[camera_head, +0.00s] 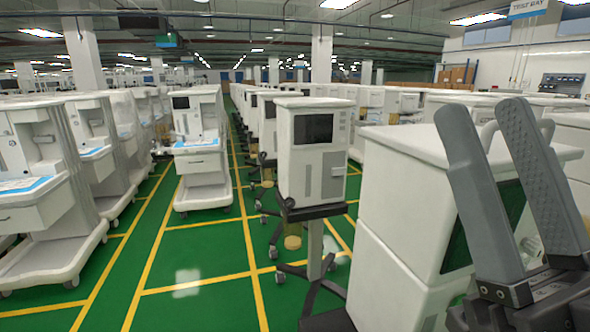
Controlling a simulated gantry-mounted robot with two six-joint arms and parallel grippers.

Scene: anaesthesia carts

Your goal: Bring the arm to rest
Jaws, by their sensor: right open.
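My right gripper (477,113) is at the right side of the head view. Its two grey fingers point up and stand apart, with nothing between them. It is in front of a large white cabinet (392,215) and covers part of that cabinet's dark green side panel. I cannot tell whether it touches the cabinet. My left gripper is not in view.
A white monitor unit (315,160) on a wheeled stand is in the middle. White carts (42,185) line the left, and another cart (200,150) stands further back. The green floor (190,245) with yellow lines is clear between them.

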